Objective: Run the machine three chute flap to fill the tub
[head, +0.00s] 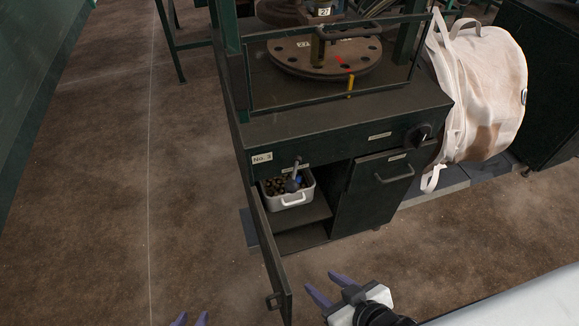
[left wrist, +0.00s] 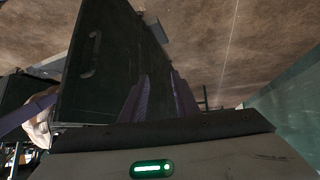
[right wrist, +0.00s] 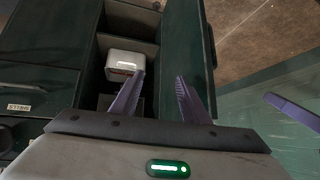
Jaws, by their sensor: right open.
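The machine marked No. 3 (head: 320,140) stands ahead in the head view. In its open lower left bay, a pale tub (head: 290,198) sits on a shelf, holding several small dark brown pieces. A small lever with a dark ball end (head: 293,184) hangs in front of the tub from the panel above, hiding part of it. The tub also shows in the right wrist view (right wrist: 122,62). My right gripper (head: 324,283) is open and empty, below and right of the bay. My left gripper (head: 191,316) is open and empty at the bottom edge, left of the swung-out door.
The bay's door (head: 268,255) stands open toward me, between my grippers. A closed panel with a bar handle (head: 393,174) and a black knob (head: 417,134) are to the right. The floor at left is clear.

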